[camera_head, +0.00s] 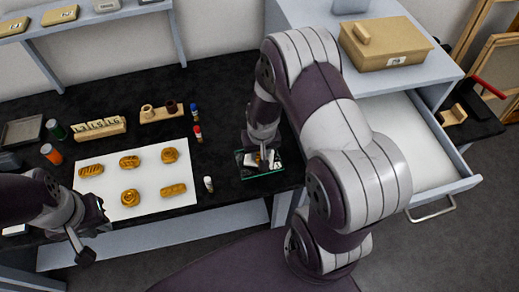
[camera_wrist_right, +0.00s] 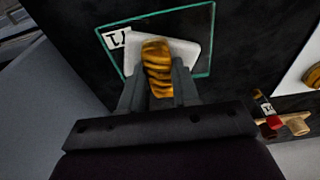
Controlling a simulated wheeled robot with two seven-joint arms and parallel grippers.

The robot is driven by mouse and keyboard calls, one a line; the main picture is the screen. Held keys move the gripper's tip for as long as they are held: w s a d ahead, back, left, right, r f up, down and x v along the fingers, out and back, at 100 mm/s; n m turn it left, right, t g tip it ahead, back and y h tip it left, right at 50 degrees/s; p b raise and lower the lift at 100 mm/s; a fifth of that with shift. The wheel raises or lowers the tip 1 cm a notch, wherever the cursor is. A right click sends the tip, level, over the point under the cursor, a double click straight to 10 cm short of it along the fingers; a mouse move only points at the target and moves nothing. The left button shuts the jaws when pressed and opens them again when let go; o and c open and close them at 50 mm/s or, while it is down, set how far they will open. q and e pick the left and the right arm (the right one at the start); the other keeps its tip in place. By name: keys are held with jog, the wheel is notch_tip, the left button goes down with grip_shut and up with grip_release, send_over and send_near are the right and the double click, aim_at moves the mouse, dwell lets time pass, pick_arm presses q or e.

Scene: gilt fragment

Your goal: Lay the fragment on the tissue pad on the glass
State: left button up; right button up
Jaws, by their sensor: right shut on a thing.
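A gilt ribbed fragment (camera_wrist_right: 157,66) is between the fingertips of my right gripper (camera_wrist_right: 158,88), which is shut on it. The fragment is over the white tissue pad (camera_wrist_right: 186,52); I cannot tell if they touch. The pad lies on a teal-edged glass plate (camera_wrist_right: 203,78) with a marked label (camera_wrist_right: 116,40). In the head view the glass (camera_head: 264,175) lies near the table's front edge, and my right gripper (camera_head: 262,152) reaches down over it, hiding most of the pad and fragment. My left gripper (camera_head: 92,242) is open and empty at the lower left.
A white sheet (camera_head: 150,180) with several gilt fragments lies left of the glass. Labelled blocks (camera_head: 98,127) and a wooden holder (camera_head: 160,112) are behind. An open drawer (camera_head: 440,190) and a lidded box (camera_head: 385,45) are right.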

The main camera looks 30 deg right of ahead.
jog(key=o, duration=1)
jog(key=shift+d, duration=0.1)
notch_tip(320, 180, up, 12)
jog(key=s, duration=0.2)
jog(key=s+a+r+n, duration=0.1)
jog(key=s, duration=0.1)
jog(key=s+a+n, duration=0.1)
jog(key=s+a, duration=0.1)
jog(key=s+a+r+n, duration=0.1)
jog(key=s+a, duration=0.1)
jog(key=s, duration=0.1)
jog(key=shift+a+r, duration=0.25)
jog(key=shift+r, duration=0.05)
jog(key=shift+w, duration=0.1)
